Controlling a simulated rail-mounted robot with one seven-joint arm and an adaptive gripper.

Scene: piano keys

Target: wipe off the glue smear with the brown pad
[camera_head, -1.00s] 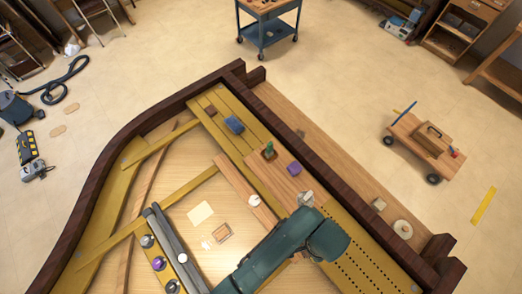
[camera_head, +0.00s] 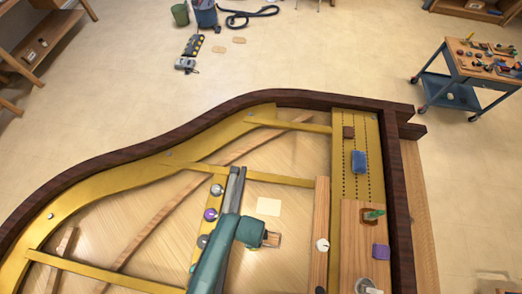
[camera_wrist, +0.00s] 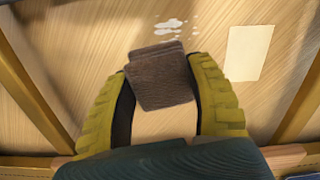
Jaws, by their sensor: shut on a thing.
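My gripper (camera_wrist: 162,78) is shut on the brown pad (camera_wrist: 160,76), which sits between its two yellow fingers in the wrist view. The white glue smear (camera_wrist: 176,26) lies on the pale wood just beyond the pad's far edge, as a few patches and drops. The pad appears apart from the smear in the picture; whether it touches the wood cannot be told. In the head view my gripper (camera_head: 264,238) is over the soundboard, and the smear is hidden there.
A cream sheet (camera_head: 268,206) lies on the soundboard near my gripper. Gold frame bars (camera_head: 285,179) cross the wood. A blue block (camera_head: 358,161), a brown block (camera_head: 348,132) and a purple block (camera_head: 380,251) are on the right.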

